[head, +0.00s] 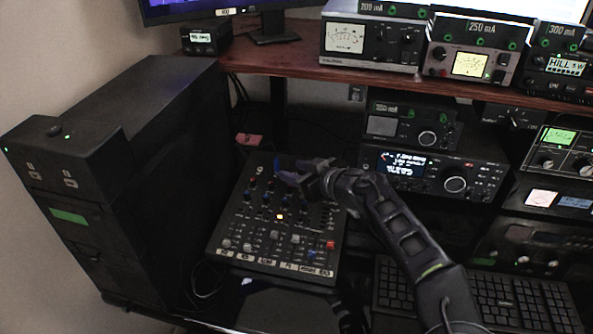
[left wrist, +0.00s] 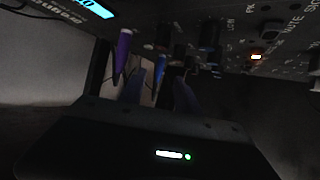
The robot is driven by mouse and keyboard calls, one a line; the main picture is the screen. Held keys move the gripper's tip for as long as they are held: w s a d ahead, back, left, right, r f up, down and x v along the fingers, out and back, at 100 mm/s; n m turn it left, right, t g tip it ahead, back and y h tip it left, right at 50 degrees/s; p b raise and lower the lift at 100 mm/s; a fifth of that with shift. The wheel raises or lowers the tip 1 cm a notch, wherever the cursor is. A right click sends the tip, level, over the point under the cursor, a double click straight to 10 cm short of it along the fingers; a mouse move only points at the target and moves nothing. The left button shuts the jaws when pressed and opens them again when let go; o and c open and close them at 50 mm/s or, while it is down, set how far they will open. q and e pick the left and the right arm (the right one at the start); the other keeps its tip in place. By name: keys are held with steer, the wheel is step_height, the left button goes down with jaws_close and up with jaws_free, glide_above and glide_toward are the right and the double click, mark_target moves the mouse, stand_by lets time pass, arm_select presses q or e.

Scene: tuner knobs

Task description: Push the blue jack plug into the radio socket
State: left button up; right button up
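My left gripper (head: 290,172) is over the upper part of the black mixer (head: 225,215) in the head view, its arm crossing from the lower right. In the left wrist view its two fingers (left wrist: 160,95) stand apart with a gap between them. A slim blue plug (left wrist: 160,68) shows in line with that gap; whether the fingers touch it is unclear. A purple plug (left wrist: 123,48) stands just left of it, outside the fingers. In the head view a blue-purple patch (head: 287,179) shows by the fingertips. I cannot make out the radio socket. My right gripper is not in view.
A radio (head: 436,174) with a lit display stands right of the mixer. A keyboard (head: 500,298) lies at the lower right. A tall black cabinet (head: 150,120) stands at the left. Meter units sit on the wooden shelf (head: 290,62) above.

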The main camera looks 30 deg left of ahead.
mark_target(277, 168)
arm_select(q)
steer(key=x, duration=0.7)
steer(key=shift+c, duration=0.6)
jaws_close()
